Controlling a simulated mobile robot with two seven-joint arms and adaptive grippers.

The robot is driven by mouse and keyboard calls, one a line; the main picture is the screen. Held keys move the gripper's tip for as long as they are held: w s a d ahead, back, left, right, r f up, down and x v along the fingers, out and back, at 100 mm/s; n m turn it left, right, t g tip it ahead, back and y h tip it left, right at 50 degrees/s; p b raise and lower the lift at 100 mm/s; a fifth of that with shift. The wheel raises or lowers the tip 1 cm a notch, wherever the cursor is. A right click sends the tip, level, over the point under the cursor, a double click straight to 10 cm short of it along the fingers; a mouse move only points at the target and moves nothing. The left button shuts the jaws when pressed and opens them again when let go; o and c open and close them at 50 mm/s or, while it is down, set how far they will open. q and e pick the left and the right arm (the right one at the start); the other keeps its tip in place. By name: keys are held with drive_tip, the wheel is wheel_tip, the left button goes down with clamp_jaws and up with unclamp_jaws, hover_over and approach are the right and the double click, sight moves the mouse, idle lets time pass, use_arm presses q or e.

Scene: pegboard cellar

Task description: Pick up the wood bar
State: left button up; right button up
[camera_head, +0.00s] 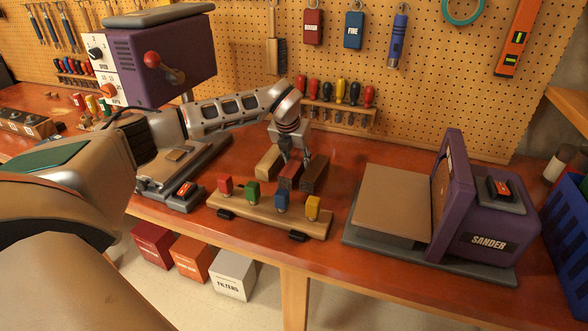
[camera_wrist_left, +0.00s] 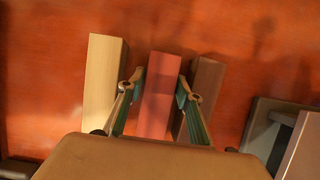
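Three wood bars lie side by side on the red-brown bench: a pale one (camera_wrist_left: 104,82), a reddish one (camera_wrist_left: 159,100) in the middle and a dark brown one (camera_wrist_left: 206,88). In the head view the pale bar (camera_head: 268,162), reddish bar (camera_head: 289,177) and dark bar (camera_head: 314,176) stand behind a wooden rack. My left gripper (camera_wrist_left: 161,78) points down with one finger on each side of the reddish bar. The fingertips are close to its sides; whether they press on it I cannot tell. The right finger partly covers the dark bar. My right gripper is out of view.
The rack (camera_head: 268,217) with colored blocks stands in front of the bars. A purple sander (camera_head: 486,225) is on the right, a purple machine (camera_head: 165,65) on the left. A pegboard (camera_head: 430,110) with tools is behind. Bare bench lies between bars and sander.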

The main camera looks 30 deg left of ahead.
use_arm(q)
drive_tip(key=shift+f, duration=0.25)
idle(0.5)
drive_tip(key=c, duration=0.9)
